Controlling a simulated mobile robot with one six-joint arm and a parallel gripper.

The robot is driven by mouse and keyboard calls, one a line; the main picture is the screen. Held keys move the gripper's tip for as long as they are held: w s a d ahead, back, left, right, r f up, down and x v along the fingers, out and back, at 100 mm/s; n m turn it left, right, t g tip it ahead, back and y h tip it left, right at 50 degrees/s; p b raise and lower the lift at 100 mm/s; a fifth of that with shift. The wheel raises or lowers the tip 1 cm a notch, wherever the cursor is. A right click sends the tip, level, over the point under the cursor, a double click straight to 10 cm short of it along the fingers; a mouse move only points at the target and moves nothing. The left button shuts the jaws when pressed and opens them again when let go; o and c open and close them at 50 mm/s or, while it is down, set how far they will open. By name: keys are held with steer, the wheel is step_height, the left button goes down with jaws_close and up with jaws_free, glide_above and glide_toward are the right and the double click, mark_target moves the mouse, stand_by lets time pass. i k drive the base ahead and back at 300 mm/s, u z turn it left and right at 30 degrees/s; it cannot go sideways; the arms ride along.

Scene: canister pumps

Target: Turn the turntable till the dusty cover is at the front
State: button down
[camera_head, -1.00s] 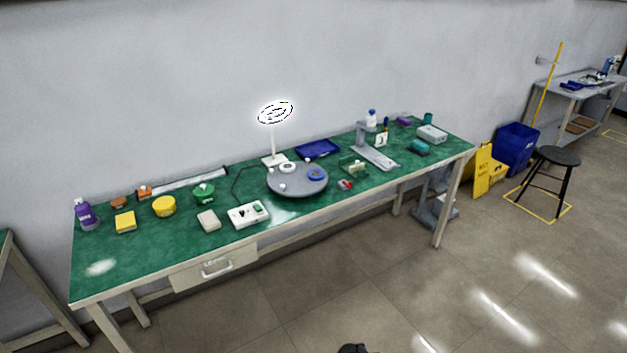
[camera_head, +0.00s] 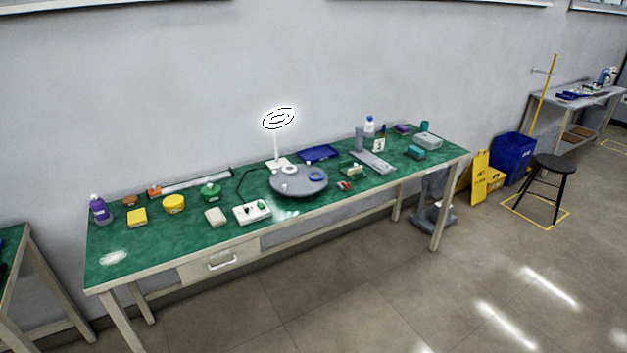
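The grey round turntable (camera_head: 299,187) stands on the green-topped bench, near the middle of its length. On it are a white ring-shaped piece (camera_head: 289,169) at the back, a blue ring-shaped piece (camera_head: 316,176) at the right, and a small pale piece (camera_head: 284,186) at the front left. They are too small to tell which is the dusty cover. My gripper is not in view.
The green bench top (camera_head: 152,248) has bare room at its front left. A white lamp (camera_head: 276,140) stands behind the turntable, a white box (camera_head: 252,212) in front at left, and a grey stand (camera_head: 372,160) at right. Open floor lies before the bench.

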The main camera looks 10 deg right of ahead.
mark_target(298, 183)
steer(key=u, duration=0.15)
steer(key=i, duration=0.9)
steer(key=u, duration=4.1)
steer(key=i, duration=0.1)
steer(key=z, duration=2.6)
